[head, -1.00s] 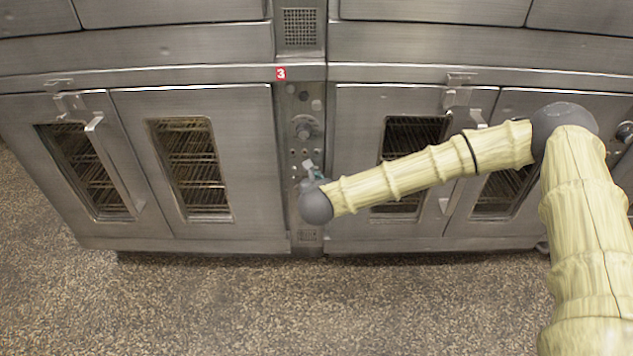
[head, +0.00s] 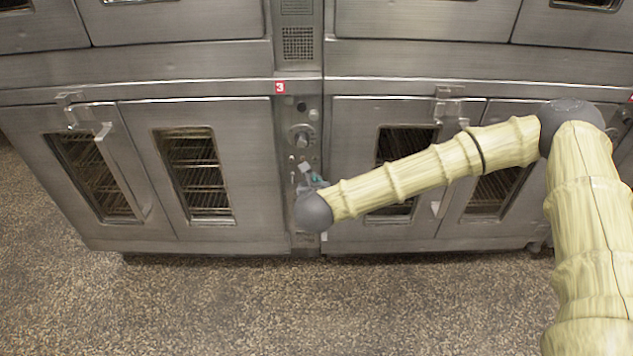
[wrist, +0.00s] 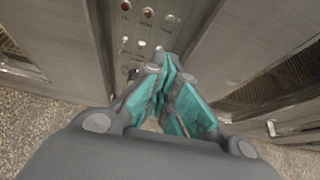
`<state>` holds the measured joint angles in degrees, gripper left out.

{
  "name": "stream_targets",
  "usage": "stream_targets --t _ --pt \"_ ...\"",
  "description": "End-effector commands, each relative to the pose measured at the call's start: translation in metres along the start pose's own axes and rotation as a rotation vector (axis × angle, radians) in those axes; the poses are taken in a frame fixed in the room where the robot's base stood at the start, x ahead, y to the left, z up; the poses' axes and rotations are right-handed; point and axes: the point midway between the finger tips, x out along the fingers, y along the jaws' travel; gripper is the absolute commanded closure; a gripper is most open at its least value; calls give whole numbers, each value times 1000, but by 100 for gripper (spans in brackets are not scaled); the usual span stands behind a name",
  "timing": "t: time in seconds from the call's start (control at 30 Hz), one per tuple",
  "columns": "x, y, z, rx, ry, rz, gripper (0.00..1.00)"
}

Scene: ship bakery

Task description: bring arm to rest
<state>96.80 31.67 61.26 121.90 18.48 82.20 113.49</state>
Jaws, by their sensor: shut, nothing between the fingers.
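My gripper (wrist: 168,80) is shut and empty in the wrist view, with its teal-padded fingers together. It points at the narrow control panel (wrist: 140,30) with small lamps and switches between the oven doors. I cannot tell whether the fingertips touch the panel. In the head view only a small part of my gripper (head: 312,181) shows behind the grey wrist joint, in front of the lower part of the same panel (head: 299,105). My pale ribbed arm reaches in from the right, bent at a grey elbow joint.
Steel ovens fill the back. Glazed double doors stand shut at left (head: 140,130) and right (head: 350,125) of the panel, with projecting handles (head: 103,131). A red label with a 3 (head: 280,87) is above the panel. The speckled floor (head: 300,310) in front is clear.

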Motion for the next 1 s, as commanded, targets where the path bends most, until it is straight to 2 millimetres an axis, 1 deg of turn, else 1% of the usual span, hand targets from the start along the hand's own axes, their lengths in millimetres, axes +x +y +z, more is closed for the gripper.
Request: stream_targets --t 0.53,0.6,0.67,0.77,0.87,0.9,0.97,1.0 --pt "-2 0 1 -1 0 0 100" --pt "-2 2 -2 -16 3 5 100" --pt "-4 5 -11 -55 10 17 100" --pt "-9 15 -41 -199 35 63 100" --pt "-19 26 -87 -424 68 139 100" --pt "-24 29 -108 -526 82 174 100" --pt "-33 32 -140 -679 100 230 100" --pt "-39 32 -160 -779 110 267 100"
